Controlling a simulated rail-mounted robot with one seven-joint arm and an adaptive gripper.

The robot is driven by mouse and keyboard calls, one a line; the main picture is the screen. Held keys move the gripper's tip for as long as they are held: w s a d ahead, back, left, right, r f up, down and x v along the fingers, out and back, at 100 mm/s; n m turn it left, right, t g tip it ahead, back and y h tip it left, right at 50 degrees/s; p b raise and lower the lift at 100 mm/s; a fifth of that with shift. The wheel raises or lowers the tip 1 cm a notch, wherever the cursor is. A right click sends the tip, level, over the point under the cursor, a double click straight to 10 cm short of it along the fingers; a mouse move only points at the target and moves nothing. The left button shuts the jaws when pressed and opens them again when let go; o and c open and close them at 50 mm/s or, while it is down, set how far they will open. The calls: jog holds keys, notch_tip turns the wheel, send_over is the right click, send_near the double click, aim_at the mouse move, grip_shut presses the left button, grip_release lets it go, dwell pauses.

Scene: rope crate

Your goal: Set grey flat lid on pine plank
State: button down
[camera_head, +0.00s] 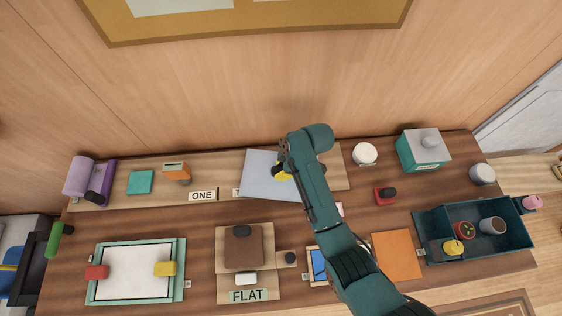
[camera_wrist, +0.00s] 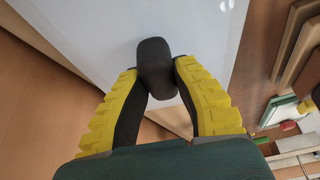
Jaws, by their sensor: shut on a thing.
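The grey flat lid (camera_head: 262,170) is a thin pale grey sheet over the middle of the long pale plank, which I take as the pine plank (camera_head: 225,185). In the wrist view the lid (camera_wrist: 90,35) fills much of the picture, and its dark rounded knob (camera_wrist: 155,68) sits between my fingers. My gripper (camera_head: 284,172) is shut on this knob. The lid lies at an angle to the plank and hides part of it. I cannot tell whether it touches the plank or hangs above it.
On the plank, left of the lid, are an orange-and-grey block (camera_head: 177,172), a teal square (camera_head: 140,182) and purple rolls (camera_head: 80,176). A white round container (camera_head: 365,154) and teal box (camera_head: 423,152) stand right. A brown knobbed lid (camera_head: 243,249) lies in front.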

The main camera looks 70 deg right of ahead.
jog(key=shift+f+b, duration=0.3)
jog(key=shift+f, duration=0.1)
dwell(0.5)
jog(key=c, duration=0.9)
grip_release()
jog(key=v, duration=1.2)
